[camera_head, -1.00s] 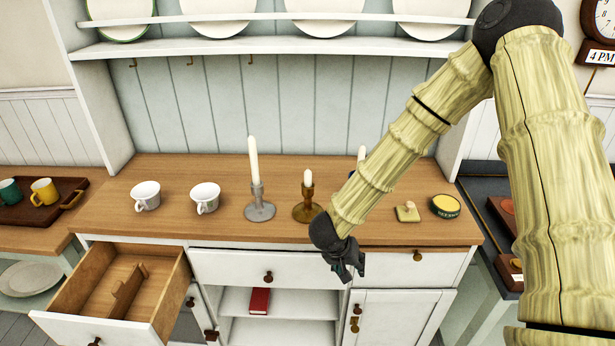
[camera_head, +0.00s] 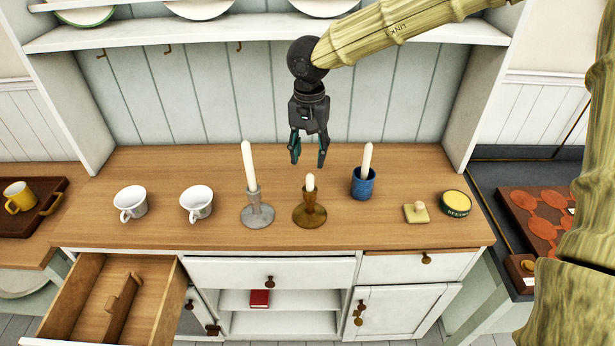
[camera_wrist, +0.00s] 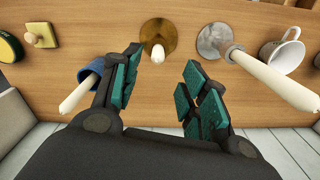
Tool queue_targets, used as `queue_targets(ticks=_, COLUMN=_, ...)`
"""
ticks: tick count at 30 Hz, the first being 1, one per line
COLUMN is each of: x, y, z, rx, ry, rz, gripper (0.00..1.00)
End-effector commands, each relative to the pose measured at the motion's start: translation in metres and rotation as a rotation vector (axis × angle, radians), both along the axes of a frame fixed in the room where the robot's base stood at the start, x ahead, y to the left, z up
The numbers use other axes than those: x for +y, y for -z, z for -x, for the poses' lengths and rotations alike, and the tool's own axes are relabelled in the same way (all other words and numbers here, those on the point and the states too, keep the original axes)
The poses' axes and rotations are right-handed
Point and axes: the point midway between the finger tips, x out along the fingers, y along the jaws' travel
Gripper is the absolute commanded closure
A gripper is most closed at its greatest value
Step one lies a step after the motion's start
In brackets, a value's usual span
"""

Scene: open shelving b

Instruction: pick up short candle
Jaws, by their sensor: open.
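The short candle (camera_head: 310,182) is white and stands upright in a brass-coloured holder (camera_head: 310,212) on the wooden counter. In the wrist view the short candle (camera_wrist: 158,52) shows beyond the fingertips, between the two fingers' lines, nearer the left one. My gripper (camera_head: 308,162) is open and empty, pointing down just above and behind the short candle, apart from it. A tall white candle (camera_head: 249,166) stands in a grey holder (camera_head: 257,213) to the left. Another white candle (camera_head: 367,160) leans slightly in a blue cup (camera_head: 363,184) to the right.
Two white cups (camera_head: 131,203) (camera_head: 197,203) stand on the left of the counter (camera_head: 330,238). A small yellowish block with a knob (camera_head: 416,213) and a round tin (camera_head: 455,204) are on the right. A shelf with plates (camera_head: 270,35) overhangs behind. An open drawer (camera_head: 160,275) juts out below left.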

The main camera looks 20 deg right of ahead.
Motion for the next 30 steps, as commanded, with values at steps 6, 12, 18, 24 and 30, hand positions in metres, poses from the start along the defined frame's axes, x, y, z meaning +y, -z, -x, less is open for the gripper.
queue_targets(ticks=6, x=-0.010, y=0.031, z=0.001, rx=0.002, ry=0.014, rz=0.002, gripper=0.56)
queue_targets(ticks=12, x=-0.010, y=0.044, z=0.001, rx=0.001, ry=0.015, rz=0.001, gripper=0.56)
queue_targets(ticks=18, x=-0.008, y=0.055, z=-0.001, rx=0.002, ry=0.014, rz=0.003, gripper=0.56)
queue_targets(ticks=24, x=-0.006, y=0.078, z=-0.004, rx=0.003, ry=0.013, rz=0.004, gripper=0.56)
queue_targets(ticks=30, x=-0.005, y=0.094, z=-0.004, rx=0.002, ry=0.012, rz=0.003, gripper=0.56)
